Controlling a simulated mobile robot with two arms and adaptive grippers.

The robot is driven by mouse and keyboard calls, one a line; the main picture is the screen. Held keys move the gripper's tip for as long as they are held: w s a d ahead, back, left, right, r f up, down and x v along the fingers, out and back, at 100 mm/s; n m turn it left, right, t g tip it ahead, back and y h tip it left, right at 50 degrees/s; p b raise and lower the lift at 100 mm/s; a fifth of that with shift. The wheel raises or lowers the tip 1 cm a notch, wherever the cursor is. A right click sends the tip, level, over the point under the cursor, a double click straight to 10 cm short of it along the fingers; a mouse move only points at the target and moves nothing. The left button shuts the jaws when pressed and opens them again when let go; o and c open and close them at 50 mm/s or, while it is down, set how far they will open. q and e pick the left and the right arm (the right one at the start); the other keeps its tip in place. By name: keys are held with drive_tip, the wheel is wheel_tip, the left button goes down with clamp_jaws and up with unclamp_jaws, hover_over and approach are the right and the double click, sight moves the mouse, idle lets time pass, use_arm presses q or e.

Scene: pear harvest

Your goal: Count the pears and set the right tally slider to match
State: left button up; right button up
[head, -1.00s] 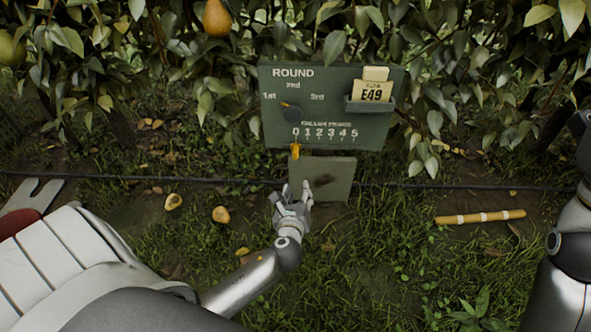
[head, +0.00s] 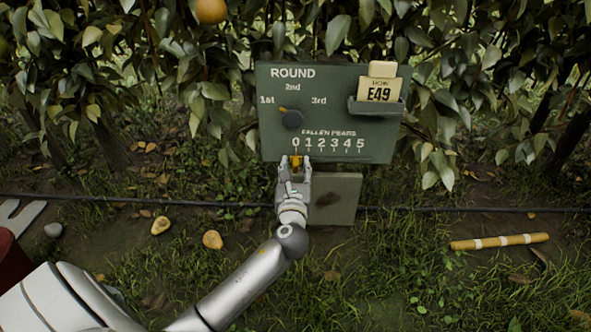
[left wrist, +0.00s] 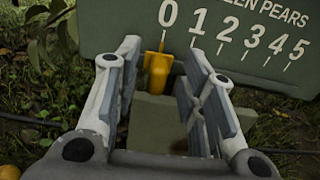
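The green board (head: 340,128) has a "FALLEN PEARS" scale from 0 to 5 along its lower edge. One yellow slider (left wrist: 158,68) hangs below the 0 mark; it also shows in the head view (head: 296,160). My left gripper (head: 295,168) is open, its fingertips on either side of the slider with gaps visible in the left wrist view (left wrist: 163,62). Two yellowish pears, one (head: 160,225) and another (head: 212,240), lie on the ground left of the board. A ripe pear (head: 211,10) hangs in the foliage. My right gripper is out of view.
A dark round knob (head: 291,119) on the board points toward "1st". A plain panel (head: 336,198) stands below the board. A banded stick (head: 499,242) and a grey stone (head: 53,230) lie on the ground.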

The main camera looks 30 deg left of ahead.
use_arm(q)
drive_tip(key=shift+b+x, duration=0.5)
drive_tip(key=shift+x, duration=0.95)
drive_tip(key=shift+c, duration=0.3)
clamp_jaws()
